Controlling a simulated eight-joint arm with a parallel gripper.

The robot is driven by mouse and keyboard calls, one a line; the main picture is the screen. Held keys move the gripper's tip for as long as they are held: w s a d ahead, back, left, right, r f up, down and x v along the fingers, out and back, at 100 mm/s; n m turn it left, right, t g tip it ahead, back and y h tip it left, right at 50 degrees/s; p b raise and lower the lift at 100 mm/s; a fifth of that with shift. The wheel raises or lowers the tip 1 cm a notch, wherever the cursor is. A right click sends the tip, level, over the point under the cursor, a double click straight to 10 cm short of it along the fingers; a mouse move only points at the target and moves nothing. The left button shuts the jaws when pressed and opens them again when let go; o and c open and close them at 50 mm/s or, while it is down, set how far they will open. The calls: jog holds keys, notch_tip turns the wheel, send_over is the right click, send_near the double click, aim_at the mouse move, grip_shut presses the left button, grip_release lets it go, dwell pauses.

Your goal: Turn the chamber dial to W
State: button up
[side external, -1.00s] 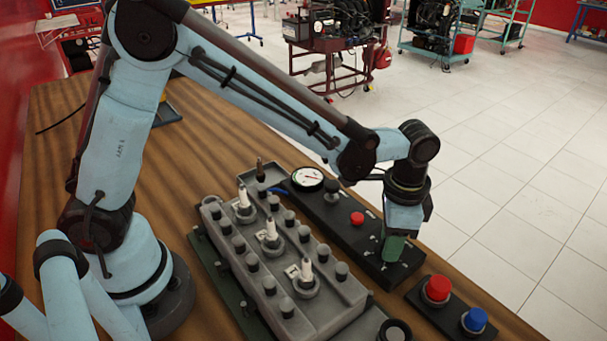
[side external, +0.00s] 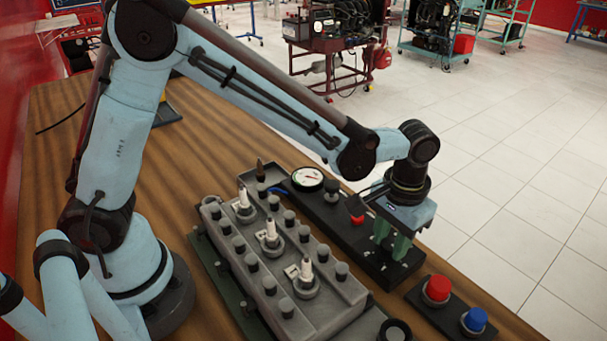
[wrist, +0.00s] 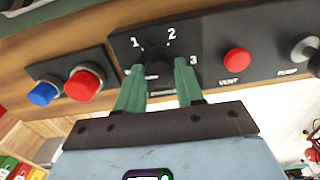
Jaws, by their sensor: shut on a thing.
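The chamber dial (wrist: 159,72) is a dark knob on the black control panel, with the white numbers 1, 2 and 3 around its far side. No W mark can be made out in the wrist view. My gripper (wrist: 161,77) has its green fingers on either side of the dial and is shut on it. In the side external view my gripper (side external: 393,250) points down at the near end of the panel (side external: 345,222), and its fingers hide the dial. The pointer's direction cannot be made out.
A red vent button (wrist: 236,60) and a pump knob (wrist: 304,48) are on the same panel. A separate box carries a red button (side external: 438,288) and a blue button (side external: 475,319). A grey engine block (side external: 325,310) with white plugs stands beside the panel.

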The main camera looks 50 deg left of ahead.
aim_at(390, 243)
jog(key=shift+n, duration=0.3)
jog(key=o, duration=1)
jog(key=shift+o, duration=0.2)
notch_tip(390, 243, up, 12)
dwell(0.4)
jog(key=s+a+f+t, duration=0.1)
jog(key=s+a+t, duration=0.2)
jog(key=a, duration=0.6)
jog(key=s+a+f+t, duration=0.1)
jog(key=s+a+t, duration=0.3)
jog(key=a, duration=0.5)
jog(key=shift+s, duration=1.15)
